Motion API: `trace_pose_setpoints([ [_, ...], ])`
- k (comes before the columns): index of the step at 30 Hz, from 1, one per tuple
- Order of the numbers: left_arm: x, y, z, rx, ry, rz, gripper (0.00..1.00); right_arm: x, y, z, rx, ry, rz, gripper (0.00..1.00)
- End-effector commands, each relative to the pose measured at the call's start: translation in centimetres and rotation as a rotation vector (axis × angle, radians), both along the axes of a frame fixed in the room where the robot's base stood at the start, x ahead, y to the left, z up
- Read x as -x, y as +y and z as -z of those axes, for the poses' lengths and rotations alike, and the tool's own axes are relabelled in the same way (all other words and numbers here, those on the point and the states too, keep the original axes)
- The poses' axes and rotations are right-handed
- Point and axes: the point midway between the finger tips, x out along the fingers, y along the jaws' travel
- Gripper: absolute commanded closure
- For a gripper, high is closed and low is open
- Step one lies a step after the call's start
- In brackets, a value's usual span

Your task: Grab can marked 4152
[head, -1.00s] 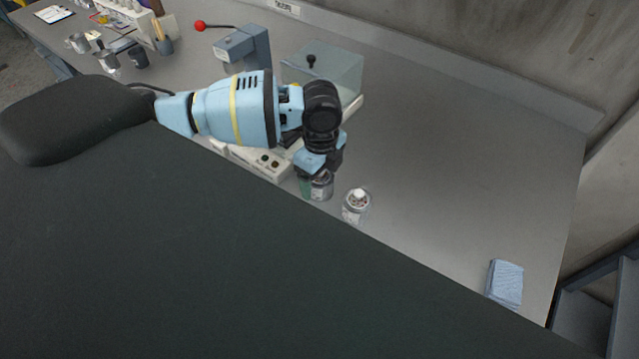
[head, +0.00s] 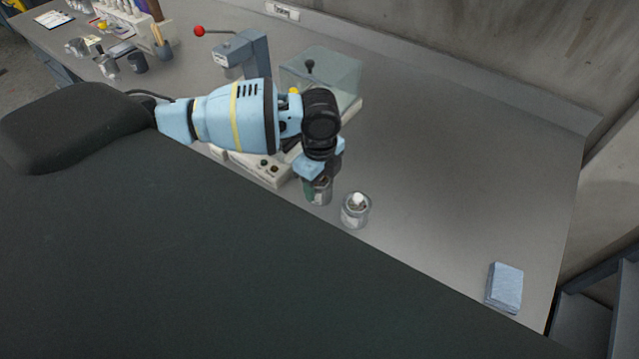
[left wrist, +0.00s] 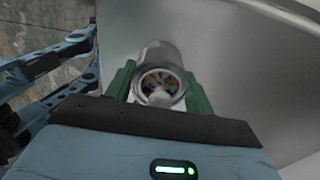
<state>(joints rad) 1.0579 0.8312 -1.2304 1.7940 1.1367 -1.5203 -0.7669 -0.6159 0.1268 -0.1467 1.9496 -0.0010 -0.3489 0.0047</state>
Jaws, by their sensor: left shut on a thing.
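A small metal can (head: 321,194) with a pale label stands on the grey bench, below my left gripper (head: 316,188). The green fingers of the left gripper are shut on this can, one on each side. In the left wrist view the can (left wrist: 160,57) sits between the fingers, its round end facing the camera. No number can be read on it. A second can (head: 355,213) with a whitish top stands on the bench just right of the held one, apart from it. My right gripper does not show.
A pale machine base with buttons (head: 262,168) and a clear cover (head: 335,72) stands behind the held can. A red-knobbed lever (head: 199,31) rises behind. A blue cloth stack (head: 505,287) lies at the right. The bench's right half is otherwise clear.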

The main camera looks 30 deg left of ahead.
Motion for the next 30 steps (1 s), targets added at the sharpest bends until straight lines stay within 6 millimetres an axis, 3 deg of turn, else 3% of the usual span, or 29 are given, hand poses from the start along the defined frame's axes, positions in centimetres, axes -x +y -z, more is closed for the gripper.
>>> trace_pose_setpoints([
  [5,0.0,0.0,-0.9,0.001,-0.001,0.001,0.74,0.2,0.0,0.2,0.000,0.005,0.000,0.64],
  [11,-0.1,0.0,-3.6,0.001,-0.004,0.001,0.74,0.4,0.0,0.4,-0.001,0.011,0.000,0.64],
  [24,10.0,0.3,-4.4,-0.001,0.001,0.003,0.74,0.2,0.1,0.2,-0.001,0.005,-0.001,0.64],
  [30,13.6,0.4,-4.8,-0.001,0.000,0.002,0.74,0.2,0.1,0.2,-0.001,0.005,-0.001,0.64],
])
